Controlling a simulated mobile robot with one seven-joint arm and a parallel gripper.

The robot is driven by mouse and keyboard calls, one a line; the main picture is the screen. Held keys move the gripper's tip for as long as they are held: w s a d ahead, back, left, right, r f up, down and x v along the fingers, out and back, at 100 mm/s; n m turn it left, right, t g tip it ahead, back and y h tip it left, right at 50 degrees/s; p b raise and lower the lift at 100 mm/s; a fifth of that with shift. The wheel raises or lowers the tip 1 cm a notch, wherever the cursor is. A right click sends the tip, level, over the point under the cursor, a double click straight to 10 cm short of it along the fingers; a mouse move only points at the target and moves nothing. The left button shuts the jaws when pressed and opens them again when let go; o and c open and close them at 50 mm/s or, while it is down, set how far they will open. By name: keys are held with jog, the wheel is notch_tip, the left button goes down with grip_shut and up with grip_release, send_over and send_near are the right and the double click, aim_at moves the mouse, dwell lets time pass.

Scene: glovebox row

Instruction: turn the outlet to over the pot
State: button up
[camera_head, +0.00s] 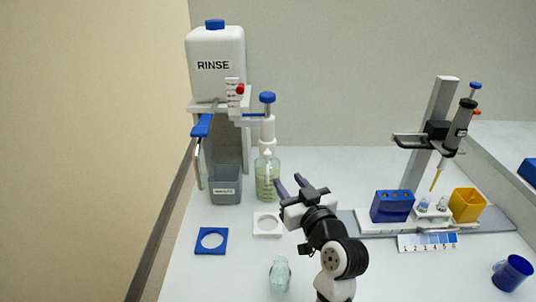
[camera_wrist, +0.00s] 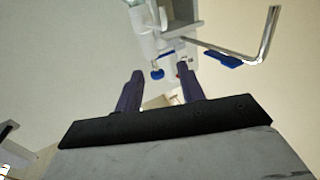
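The outlet is a thin bent metal tube with a blue grip (camera_head: 202,125) below the RINSE tank (camera_head: 215,62). Its free end hangs down by the left side of a grey labelled bin (camera_head: 226,188). The outlet tube (camera_wrist: 268,35) and its blue grip (camera_wrist: 222,58) also show at the upper right of the wrist view. A small clear glass pot (camera_head: 280,274) stands on the bench at the front. My gripper (camera_head: 290,184) is open and empty, to the right of and below the outlet and apart from it. Its two purple fingers (camera_wrist: 158,90) are spread in the wrist view.
A pump bottle (camera_head: 267,178) stands right of the bin. A blue square holder (camera_head: 211,252) and a white one (camera_head: 267,231) lie in front. A pipette stand, blue rack (camera_head: 392,207), yellow cup (camera_head: 467,205) and blue cup (camera_head: 512,272) are at the right. A wall edge runs along the left.

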aim_at(269, 156)
jog(key=p+x, duration=0.3)
jog(key=x, duration=0.9)
jog(key=shift+a+r+p, duration=0.2)
jog(key=shift+p, duration=0.15)
jog(key=shift+w+a+f, duration=0.1)
jog(key=shift+w+a, duration=0.15)
jog(key=shift+w, duration=0.45)
jog(key=shift+c, duration=0.5)
grip_shut()
